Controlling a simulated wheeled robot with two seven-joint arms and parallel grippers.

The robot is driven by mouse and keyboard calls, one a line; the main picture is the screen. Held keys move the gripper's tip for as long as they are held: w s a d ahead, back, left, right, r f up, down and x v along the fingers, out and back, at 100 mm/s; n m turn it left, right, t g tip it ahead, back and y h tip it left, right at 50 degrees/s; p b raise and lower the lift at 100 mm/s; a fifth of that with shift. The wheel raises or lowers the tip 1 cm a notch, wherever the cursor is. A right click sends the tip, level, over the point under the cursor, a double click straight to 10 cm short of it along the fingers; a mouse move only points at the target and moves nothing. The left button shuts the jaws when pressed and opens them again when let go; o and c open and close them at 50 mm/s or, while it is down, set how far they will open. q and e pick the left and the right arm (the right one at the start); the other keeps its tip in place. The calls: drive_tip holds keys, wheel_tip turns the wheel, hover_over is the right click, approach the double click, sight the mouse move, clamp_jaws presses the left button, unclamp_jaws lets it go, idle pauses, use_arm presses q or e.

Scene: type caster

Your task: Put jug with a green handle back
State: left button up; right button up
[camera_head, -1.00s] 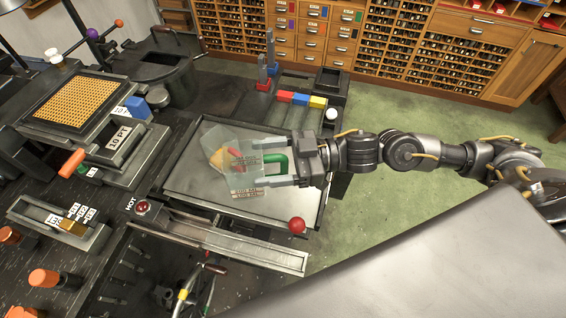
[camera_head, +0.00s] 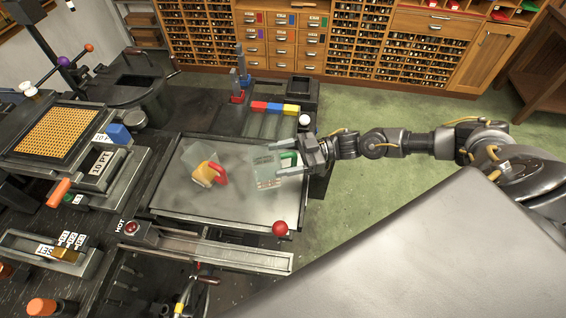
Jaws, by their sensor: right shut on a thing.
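The jug with a green handle (camera_head: 264,164) is clear, with pale markings on its side, and is over the right part of the grey metal tray (camera_head: 245,207). My right gripper (camera_head: 280,159) comes in from the right and is shut on this jug at its green handle side. I cannot tell whether the jug's base touches the tray. A second clear jug with a red handle (camera_head: 219,174) and yellow contents stands to its left on the tray, apart from it. My left gripper is not in view.
A red ball knob (camera_head: 280,228) is at the tray's front right corner. Red, blue and yellow blocks (camera_head: 273,108) and a white ball (camera_head: 304,120) lie behind the tray. A red button marked HOT (camera_head: 131,227) is at the front left. The tray's front part is clear.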

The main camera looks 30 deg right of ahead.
drive_tip(key=shift+d+f, duration=0.2)
drive_tip(key=shift+f, duration=0.05)
wheel_tip(320, 180, down, 2)
drive_tip(key=shift+a+f, duration=0.1)
drive_tip(key=shift+w+f, duration=0.1)
drive_tip(key=shift+f, duration=0.25)
drive_tip(key=shift+f, duration=0.1)
drive_tip(key=o, duration=1.1)
